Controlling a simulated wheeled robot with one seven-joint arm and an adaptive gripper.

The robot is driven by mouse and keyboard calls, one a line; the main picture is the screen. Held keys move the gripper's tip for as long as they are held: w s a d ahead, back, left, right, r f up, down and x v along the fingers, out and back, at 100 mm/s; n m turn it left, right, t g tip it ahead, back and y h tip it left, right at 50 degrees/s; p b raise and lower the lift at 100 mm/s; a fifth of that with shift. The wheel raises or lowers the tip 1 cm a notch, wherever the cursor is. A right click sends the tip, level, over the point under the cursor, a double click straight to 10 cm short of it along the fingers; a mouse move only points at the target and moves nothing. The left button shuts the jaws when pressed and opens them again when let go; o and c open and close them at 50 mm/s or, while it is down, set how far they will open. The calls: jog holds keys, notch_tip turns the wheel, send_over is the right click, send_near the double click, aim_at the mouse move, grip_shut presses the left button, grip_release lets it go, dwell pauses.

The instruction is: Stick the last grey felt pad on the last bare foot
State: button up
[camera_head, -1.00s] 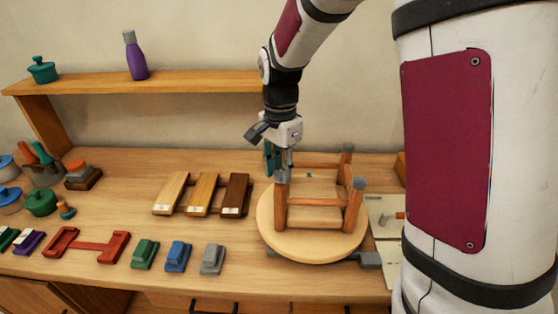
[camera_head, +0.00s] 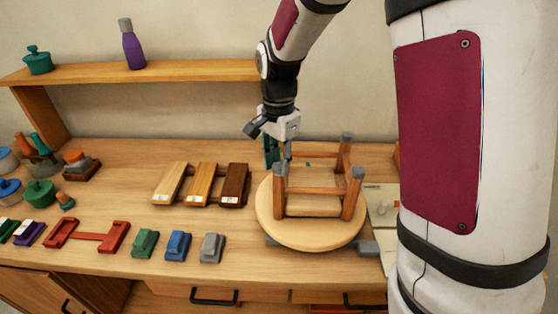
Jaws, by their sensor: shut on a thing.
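A round wooden stool (camera_head: 312,234) lies upside down on the workbench, its legs pointing up. Grey pads cap the back right foot (camera_head: 347,137) and the front right foot (camera_head: 358,172). My gripper (camera_head: 279,160) points down over the stool's left side, at the top of the front left leg (camera_head: 280,190). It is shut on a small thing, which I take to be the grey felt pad. The fingers largely hide it, and I cannot tell whether it touches the foot. The back left foot is hidden behind my gripper.
Three wooden sample boards (camera_head: 203,184) lie left of the stool. Green, blue and grey blocks (camera_head: 178,246) stand along the front, beside a red holder (camera_head: 92,236). A shelf (camera_head: 150,74) runs behind. A pale board (camera_head: 380,205) lies right of the stool.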

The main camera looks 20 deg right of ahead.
aim_at(279, 166)
jog(key=shift+f, duration=0.2)
dwell(0.6)
jog(key=o, duration=0.8)
jog(key=shift+c, duration=0.2)
jog(key=shift+o, duration=0.2)
jog(key=shift+o, duration=1.4)
jog(key=shift+r+p, duration=1.25)
jog(key=shift+r, duration=2.2)
